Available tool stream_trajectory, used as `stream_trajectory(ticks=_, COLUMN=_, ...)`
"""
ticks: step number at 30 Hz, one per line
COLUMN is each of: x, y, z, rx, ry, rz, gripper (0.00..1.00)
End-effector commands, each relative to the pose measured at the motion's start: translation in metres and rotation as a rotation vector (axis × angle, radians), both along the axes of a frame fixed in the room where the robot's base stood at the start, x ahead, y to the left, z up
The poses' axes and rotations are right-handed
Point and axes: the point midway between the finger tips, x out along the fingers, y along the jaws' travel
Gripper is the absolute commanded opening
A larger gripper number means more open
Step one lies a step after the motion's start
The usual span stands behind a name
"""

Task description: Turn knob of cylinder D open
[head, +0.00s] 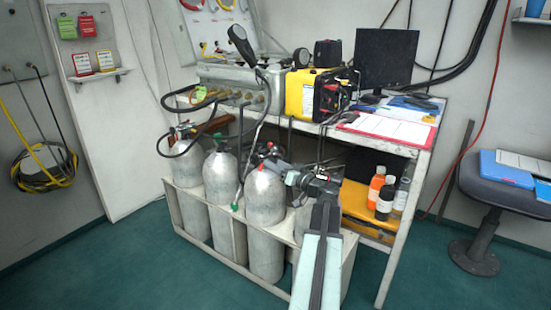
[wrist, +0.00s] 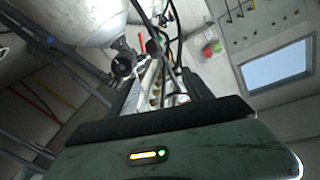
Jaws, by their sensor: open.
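Several grey air cylinders stand upright in a white rack (head: 205,206) below the bench. No letters are readable, so I cannot tell which is cylinder D. The front cylinder (head: 264,205) stands just left of my gripper; the rightmost cylinder (head: 302,222) is partly hidden behind my arm. My gripper (head: 274,164) is open and near the top of the front cylinder, where valve parts are hard to make out. In the wrist view, a dark round knob (wrist: 123,63) and a red part show beside a pale cylinder (wrist: 80,18), apart from the dark block in front.
The bench carries a grey air panel (head: 232,78), a yellow case (head: 302,95), a monitor (head: 385,58) and a red clipboard (head: 390,128). Black hoses hang over the cylinder tops. A stool (head: 490,190) is right; floor is clear at left.

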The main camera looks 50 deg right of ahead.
Motion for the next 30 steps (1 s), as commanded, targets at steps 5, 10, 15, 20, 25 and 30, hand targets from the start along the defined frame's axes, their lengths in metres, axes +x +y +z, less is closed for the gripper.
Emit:
stream_trajectory(ticks=5, x=-0.033, y=0.040, z=0.005, rx=0.000, ry=-0.001, rz=-0.001, gripper=0.59)
stream_trajectory(ticks=10, x=-0.050, y=0.058, z=0.007, rx=0.000, ry=-0.001, rz=-0.002, gripper=0.59)
stream_trajectory(ticks=15, x=-0.055, y=0.062, z=0.008, rx=0.000, ry=-0.001, rz=-0.002, gripper=0.59)
stream_trajectory(ticks=20, x=-0.055, y=0.062, z=0.008, rx=0.000, ry=-0.002, rz=-0.001, gripper=0.59)
stream_trajectory(ticks=25, x=-0.054, y=0.062, z=0.008, rx=0.000, ry=-0.002, rz=-0.001, gripper=0.59)
stream_trajectory(ticks=30, x=-0.048, y=0.067, z=0.008, rx=0.000, ry=-0.001, rz=0.011, gripper=0.59)
